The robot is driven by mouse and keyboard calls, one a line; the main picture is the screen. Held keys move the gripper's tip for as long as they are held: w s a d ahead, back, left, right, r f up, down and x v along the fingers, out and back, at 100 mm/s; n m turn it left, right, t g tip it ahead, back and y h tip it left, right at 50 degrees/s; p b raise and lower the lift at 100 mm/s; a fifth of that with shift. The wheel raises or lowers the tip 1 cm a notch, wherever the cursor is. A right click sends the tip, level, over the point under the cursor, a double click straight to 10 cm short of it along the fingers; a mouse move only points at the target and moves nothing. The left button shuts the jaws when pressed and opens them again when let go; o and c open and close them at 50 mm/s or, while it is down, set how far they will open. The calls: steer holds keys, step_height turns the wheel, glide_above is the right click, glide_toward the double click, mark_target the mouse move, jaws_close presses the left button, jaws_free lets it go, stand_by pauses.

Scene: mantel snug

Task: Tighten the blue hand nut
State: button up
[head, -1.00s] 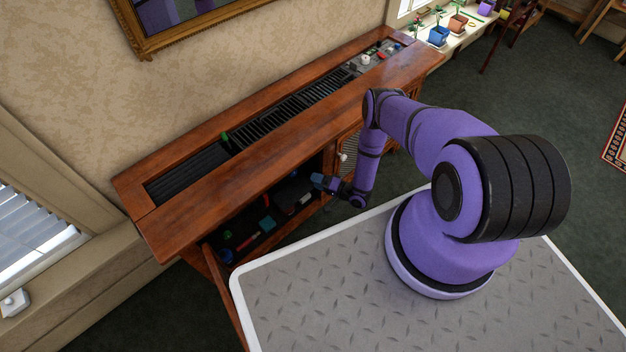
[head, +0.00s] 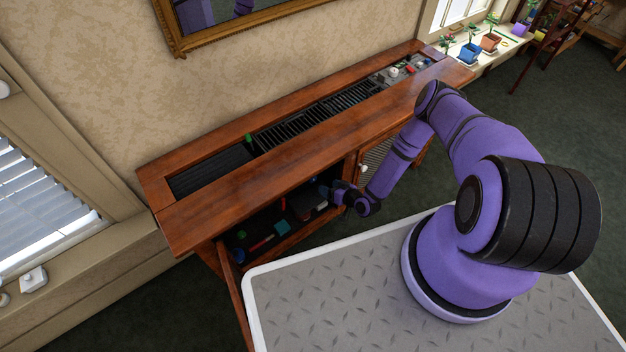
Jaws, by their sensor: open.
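The wooden cabinet (head: 200,233) stands open at its front, with dark shelf space inside. My gripper (head: 324,190) is at the cabinet's opening, at its right part, pointing left into it. It is open, and nothing shows between its fingers. A small blue spot (head: 313,181) lies in the shadow just beyond the gripper; I cannot tell whether it is the blue hand nut. The interior is too dark and small to make out a nut's thread or seat.
A teal block (head: 282,228) and a red bar (head: 262,242) lie on the cabinet floor, near a dark box (head: 307,203). The open door (head: 233,290) stands at the left. The cabinet's top edge (head: 300,143) overhangs the opening.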

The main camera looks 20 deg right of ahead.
mark_target(314, 180)
steer(key=x, duration=1)
steer(key=c, duration=0.9)
